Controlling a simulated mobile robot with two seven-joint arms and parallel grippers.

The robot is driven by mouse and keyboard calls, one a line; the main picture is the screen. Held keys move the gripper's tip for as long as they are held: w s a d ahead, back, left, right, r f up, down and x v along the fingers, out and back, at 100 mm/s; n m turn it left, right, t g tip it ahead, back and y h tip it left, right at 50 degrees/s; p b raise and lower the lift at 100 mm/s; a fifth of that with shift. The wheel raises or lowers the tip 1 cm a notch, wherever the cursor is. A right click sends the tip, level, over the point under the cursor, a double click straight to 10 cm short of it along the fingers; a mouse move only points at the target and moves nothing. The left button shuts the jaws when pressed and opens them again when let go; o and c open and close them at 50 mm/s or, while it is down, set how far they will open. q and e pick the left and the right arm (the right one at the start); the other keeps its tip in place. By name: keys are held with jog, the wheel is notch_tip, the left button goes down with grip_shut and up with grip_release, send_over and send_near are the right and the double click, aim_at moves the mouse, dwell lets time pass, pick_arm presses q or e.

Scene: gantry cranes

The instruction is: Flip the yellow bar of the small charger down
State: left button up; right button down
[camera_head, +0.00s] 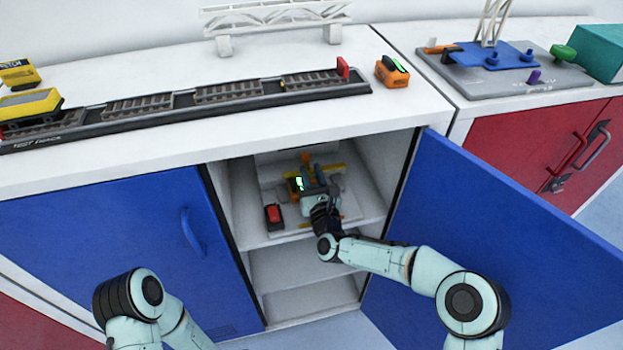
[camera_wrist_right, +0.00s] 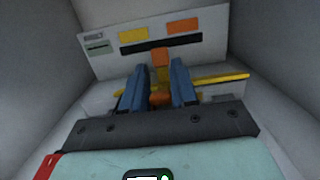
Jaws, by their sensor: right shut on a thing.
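The small charger's yellow bar (camera_wrist_right: 235,79) runs crosswise at my right gripper's fingers in the right wrist view. It also shows in the head view (camera_head: 334,168) inside the open cabinet. An orange upright piece (camera_wrist_right: 160,57) stands at its middle. My right gripper (camera_wrist_right: 158,88) has its two blue fingers around the bar's middle and is shut on it; the exact contact is partly hidden. In the head view my right gripper (camera_head: 316,188) reaches into the cabinet's upper compartment and covers part of the charger. My left gripper is out of view.
A red block on a dark base (camera_head: 274,215) sits left of my right gripper on the shelf. The blue right door (camera_head: 480,230) stands open beside my right arm. The cabinet side walls are close. An orange block (camera_head: 393,71) sits on the counter.

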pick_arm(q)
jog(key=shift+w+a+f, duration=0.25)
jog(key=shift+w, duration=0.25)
pick_arm(e)
jog(key=c, duration=1)
grip_release()
jog(key=shift+o, duration=0.2)
jog(key=shift+s, duration=0.15)
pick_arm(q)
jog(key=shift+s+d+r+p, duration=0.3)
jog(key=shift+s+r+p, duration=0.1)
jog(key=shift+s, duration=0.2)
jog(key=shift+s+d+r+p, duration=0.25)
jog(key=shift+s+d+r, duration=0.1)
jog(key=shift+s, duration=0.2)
pick_arm(e)
jog(key=v, duration=1.3)
jog(key=shift+f, duration=0.2)
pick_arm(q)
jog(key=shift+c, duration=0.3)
pick_arm(e)
jog(key=shift+d, duration=0.1)
